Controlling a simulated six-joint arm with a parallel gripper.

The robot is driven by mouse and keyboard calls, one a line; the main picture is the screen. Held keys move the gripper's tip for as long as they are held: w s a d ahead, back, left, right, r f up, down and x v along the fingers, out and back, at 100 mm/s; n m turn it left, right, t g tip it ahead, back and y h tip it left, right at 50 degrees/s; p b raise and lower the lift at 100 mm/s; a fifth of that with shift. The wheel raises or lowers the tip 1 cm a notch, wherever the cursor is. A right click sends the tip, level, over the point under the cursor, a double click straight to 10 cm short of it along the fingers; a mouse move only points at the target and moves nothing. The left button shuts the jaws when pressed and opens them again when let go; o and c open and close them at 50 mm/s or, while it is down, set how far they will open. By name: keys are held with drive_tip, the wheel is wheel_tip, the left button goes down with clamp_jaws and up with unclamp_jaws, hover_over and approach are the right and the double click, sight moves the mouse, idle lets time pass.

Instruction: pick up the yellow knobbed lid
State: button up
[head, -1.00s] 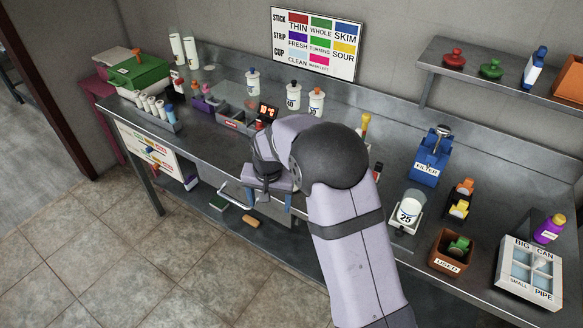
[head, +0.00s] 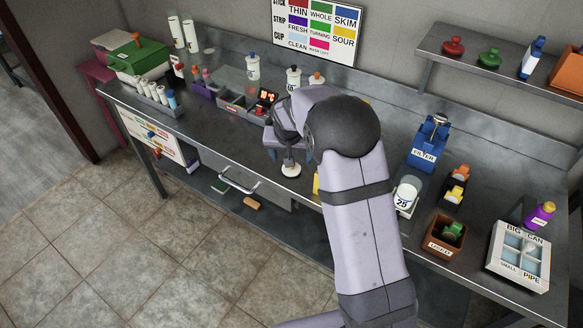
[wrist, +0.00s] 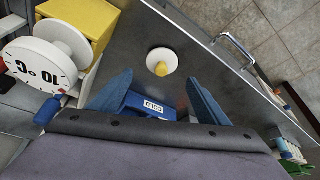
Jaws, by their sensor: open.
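The yellow knobbed lid (wrist: 162,63) shows in the wrist view as a white disc with a yellow knob, flat on the steel counter near its front edge. A white disc (head: 291,171) under my gripper in the head view appears to be the same lid, partly covered by a dark part. My gripper (wrist: 159,78) is open. Its two blue fingers stand apart, and the lid appears just beyond the tips, roughly centred between them. My gripper (head: 287,156) is mostly hidden by my arm in the head view.
A blue block marked COLD (wrist: 147,109) shows between the fingers. A white dial (wrist: 45,75) and a yellow box (wrist: 90,22) stand to the left in the wrist view. A rail handle (head: 238,184) runs along the front. Grey bins (head: 232,104) lie behind left.

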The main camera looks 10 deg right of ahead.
drive_tip(key=shift+p+x, duration=1.25)
drive_tip(key=shift+x, duration=1.35)
drive_tip(key=shift+s+a, duration=0.1)
drive_tip(key=shift+s, duration=0.05)
drive_tip(key=c, duration=1.1)
